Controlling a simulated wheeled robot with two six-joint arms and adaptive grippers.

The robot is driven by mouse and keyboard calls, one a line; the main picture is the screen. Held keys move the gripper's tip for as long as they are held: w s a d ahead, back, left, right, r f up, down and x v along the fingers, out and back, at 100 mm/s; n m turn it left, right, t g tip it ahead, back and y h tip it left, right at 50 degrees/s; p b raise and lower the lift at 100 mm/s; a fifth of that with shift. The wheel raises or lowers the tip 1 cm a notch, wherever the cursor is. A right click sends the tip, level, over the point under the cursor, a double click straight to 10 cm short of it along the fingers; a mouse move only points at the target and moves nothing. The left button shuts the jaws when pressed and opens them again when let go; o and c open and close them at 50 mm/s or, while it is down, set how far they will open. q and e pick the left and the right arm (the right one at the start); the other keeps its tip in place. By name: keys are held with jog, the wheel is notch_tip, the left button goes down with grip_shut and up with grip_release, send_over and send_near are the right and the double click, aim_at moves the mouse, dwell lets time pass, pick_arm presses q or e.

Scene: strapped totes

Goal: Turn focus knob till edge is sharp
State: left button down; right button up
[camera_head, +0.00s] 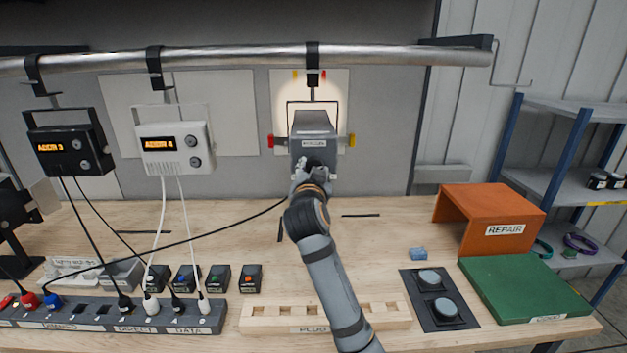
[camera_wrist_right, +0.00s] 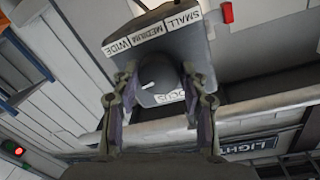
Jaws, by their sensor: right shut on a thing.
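A grey lamp (camera_head: 313,125) hangs from the pipe by a black clamp, in front of a pale wall panel. A warm patch of light (camera_head: 293,93) shows on the panel around the lamp's top; its edge looks soft, and the lamp hides part of it. My right gripper (camera_head: 312,170) is at the lamp's near end. In the wrist view, the fingers of my right gripper (camera_wrist_right: 160,80) stand either side of the focus knob (camera_wrist_right: 148,86), shut on it. A partly covered focus label (camera_wrist_right: 170,97) lies beside the knob. My left gripper is not in view.
A metal pipe (camera_head: 230,58) runs above. A black box (camera_head: 70,143) and a white box (camera_head: 175,147) hang at left with cables. A power strip (camera_head: 100,314), an orange repair stand (camera_head: 490,212) and a green board (camera_head: 520,288) are on the bench.

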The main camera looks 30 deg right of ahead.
jog(key=o, duration=0.8)
jog(key=shift+f, duration=0.1)
jog(key=shift+c, duration=0.2)
jog(key=o, duration=0.4)
jog(key=shift+w+f, duration=0.1)
jog(key=shift+w, duration=0.15)
jog(key=shift+s, duration=0.1)
notch_tip(320, 180, up, 10)
